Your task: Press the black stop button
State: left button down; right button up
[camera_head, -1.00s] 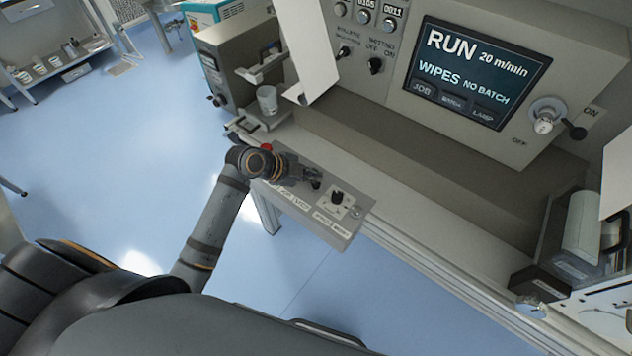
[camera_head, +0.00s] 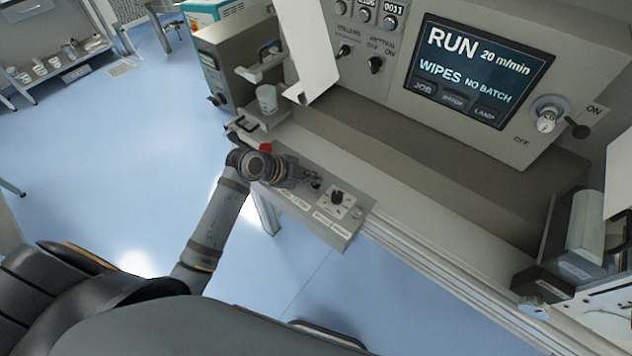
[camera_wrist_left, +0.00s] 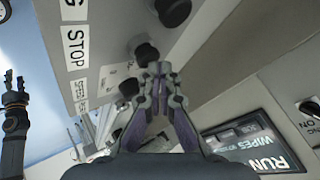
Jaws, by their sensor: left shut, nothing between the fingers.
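The black stop button (camera_wrist_left: 147,52) is a round cap on the grey control panel (camera_wrist_left: 108,28), level with the white STOP label (camera_wrist_left: 76,48) in the left wrist view. My left gripper (camera_wrist_left: 160,70) is shut and empty. Its fingertips are right at the button and overlap its edge; I cannot tell whether they touch. In the head view the left gripper (camera_head: 312,183) is low over the panel, and the button is mostly hidden there. My right gripper (camera_wrist_left: 14,78) shows at the left edge of the wrist view, fingers apart, away from the panel.
A larger black button (camera_wrist_left: 172,10) and a black rotary knob (camera_head: 337,197) flank the stop button. A red button (camera_head: 266,148) is behind my left wrist. The screen (camera_head: 478,70) reads RUN, 20 m/min. A cup (camera_head: 267,98) stands on a bracket beyond the panel.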

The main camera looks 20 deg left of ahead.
pick_arm(q)
jog(key=shift+f, duration=0.35)
jog(key=shift+r, duration=0.1)
dwell(0.4)
jog(key=shift+r+p, duration=0.6)
jog(key=shift+r, duration=0.35)
notch_tip(320, 180, up, 5)
jog(key=p, duration=0.4)
jog(key=shift+r, duration=0.1)
dwell(0.4)
